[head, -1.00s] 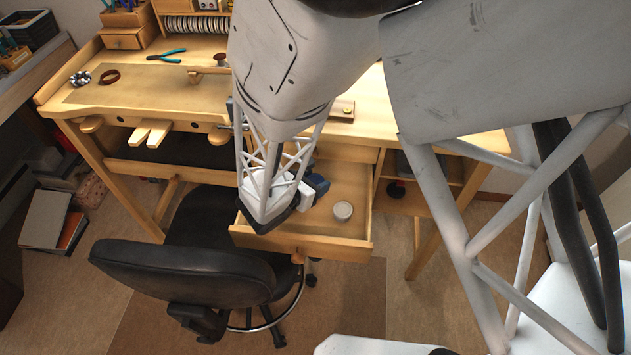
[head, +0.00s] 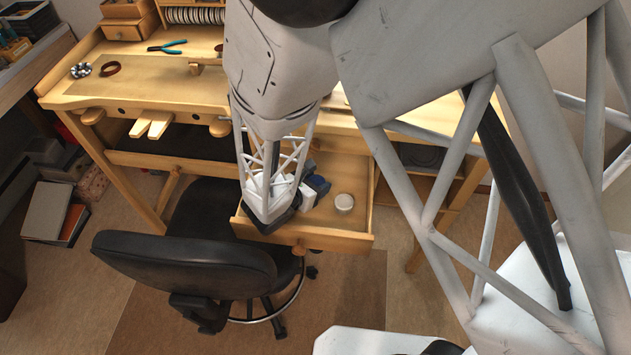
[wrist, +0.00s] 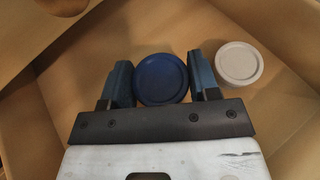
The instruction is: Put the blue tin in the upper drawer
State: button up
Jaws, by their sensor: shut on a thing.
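The blue tin (wrist: 162,79) sits between the two fingers of my gripper (wrist: 163,84) in the wrist view, with both fingers close against its sides. In the head view my gripper (head: 316,188) is low inside the pulled-out drawer (head: 338,241) under the bench top, and the blue tin is hard to make out there. A pale round tin (head: 344,202) lies in the same drawer, just right of the gripper. In the wrist view this pale tin (wrist: 238,63) is beside the right finger, apart from it. I cannot tell whether the blue tin touches the drawer floor.
A black chair (head: 185,268) stands in front of the drawer at the left. The wooden bench (head: 130,90) carries pliers (head: 167,46) and small items. The drawer floor right of the pale tin looks clear.

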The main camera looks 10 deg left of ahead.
aim_at(315, 182)
jog(key=shift+f, duration=0.55)
jog(key=o, duration=0.9)
jog(key=shift+d+f, duration=0.1)
jog(key=shift+r, duration=0.55)
jog(key=shift+s+r, duration=0.15)
jog(key=shift+r, duration=0.05)
jog(key=shift+v, duration=1.25)
jog(key=v, duration=0.2)
jog(key=shift+s+a+r, duration=0.1)
jog(key=shift+a+r, duration=0.1)
jog(key=shift+a, duration=0.1)
notch_tip(315, 182, up, 7)
jog(key=shift+r, duration=0.15)
